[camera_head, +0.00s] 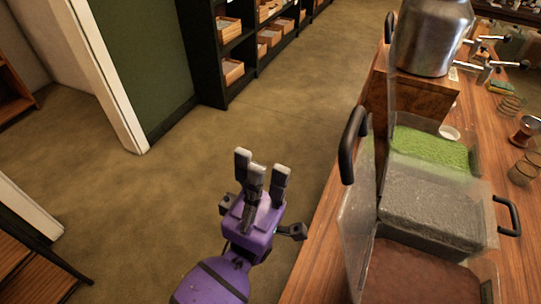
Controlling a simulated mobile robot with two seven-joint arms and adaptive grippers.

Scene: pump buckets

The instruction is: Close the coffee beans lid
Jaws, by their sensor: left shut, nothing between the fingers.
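My left gripper (261,170) is shut and empty, over open floor to the left of the wooden counter. A bin with brown contents (420,275), possibly the coffee beans, is at the near end of the counter. A clear lid (356,225) with a black handle (352,143) stands upright at its left side. My gripper is left of this lid and apart from it. The near end of the bin is cut off by the picture edge. My right gripper is out of view.
A bin with grey contents (430,205) seems covered, with a black handle (510,218) at its right. A green-filled bin (432,148) has a raised clear lid. A metal container (432,38) stands behind. Shelves (232,50) line the back; the floor between is clear.

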